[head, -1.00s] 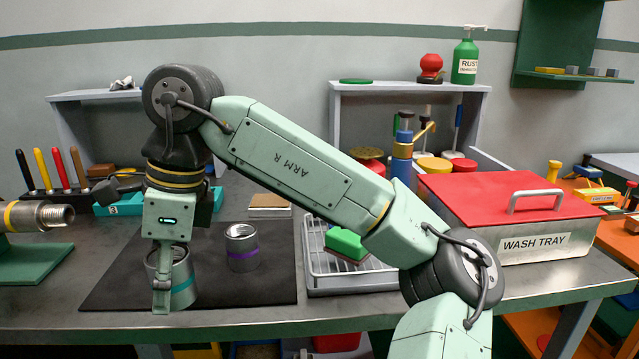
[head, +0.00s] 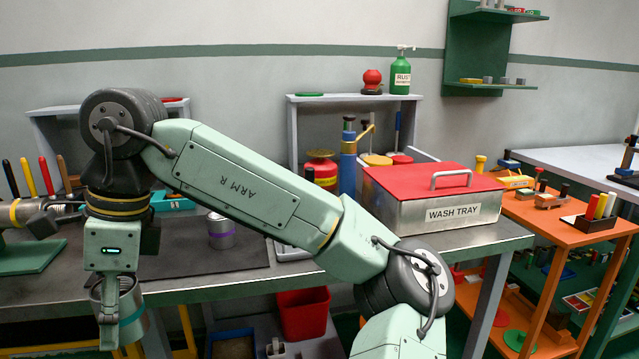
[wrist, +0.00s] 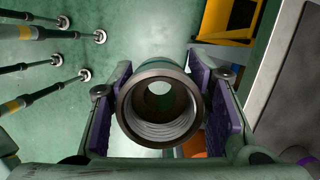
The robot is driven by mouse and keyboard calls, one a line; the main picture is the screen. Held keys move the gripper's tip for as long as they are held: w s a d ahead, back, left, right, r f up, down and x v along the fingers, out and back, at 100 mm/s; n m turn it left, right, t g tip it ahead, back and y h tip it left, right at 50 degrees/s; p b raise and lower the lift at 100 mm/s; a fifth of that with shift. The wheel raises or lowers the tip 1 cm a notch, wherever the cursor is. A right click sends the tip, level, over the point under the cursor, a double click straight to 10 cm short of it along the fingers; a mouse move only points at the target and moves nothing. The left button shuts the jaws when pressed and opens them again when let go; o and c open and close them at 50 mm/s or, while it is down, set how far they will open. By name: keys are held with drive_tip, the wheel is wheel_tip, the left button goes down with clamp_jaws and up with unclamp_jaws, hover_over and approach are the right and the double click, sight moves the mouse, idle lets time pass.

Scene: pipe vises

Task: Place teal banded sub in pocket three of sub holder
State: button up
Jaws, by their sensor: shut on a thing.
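The teal banded sub (head: 131,302) is a grey metal cylinder with a teal band, held upright in my gripper (head: 110,325) in front of the bench's front edge. In the wrist view the sub (wrist: 160,108) is seen from its open end, with internal threads, between the purple pads of my gripper (wrist: 162,115). The gripper is shut on it, and green floor shows around and through it.
A purple banded sub (head: 221,232) stands on the dark mat (head: 200,260) on the bench. The wash tray (head: 440,207) is to the right, with an orange cart (head: 570,215) beyond. A red bin (head: 303,312) sits below the bench. Dark rods with round feet (wrist: 60,60) show at wrist-view left.

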drive_tip(key=w+d+f+n+h, duration=0.1)
drive_tip(key=w+d+f+n, duration=0.3)
drive_tip(key=f, duration=1.6)
drive_tip(key=w+d+f+n+g+h, duration=0.1)
drive_tip(key=w+d+f+n, duration=0.3)
drive_tip(key=d+f, duration=0.9)
drive_tip(key=w+d+f+n+h, duration=0.1)
drive_tip(key=w+d+f+n, duration=0.3)
drive_tip(key=f, duration=2.3)
drive_tip(key=d+n, duration=0.1)
drive_tip(key=d, duration=0.3)
drive_tip(key=shift+w+d+f+g, duration=0.15)
drive_tip(key=shift+d+f+g, duration=0.15)
drive_tip(key=shift+g, duration=0.1)
drive_tip(key=shift+a, duration=0.15)
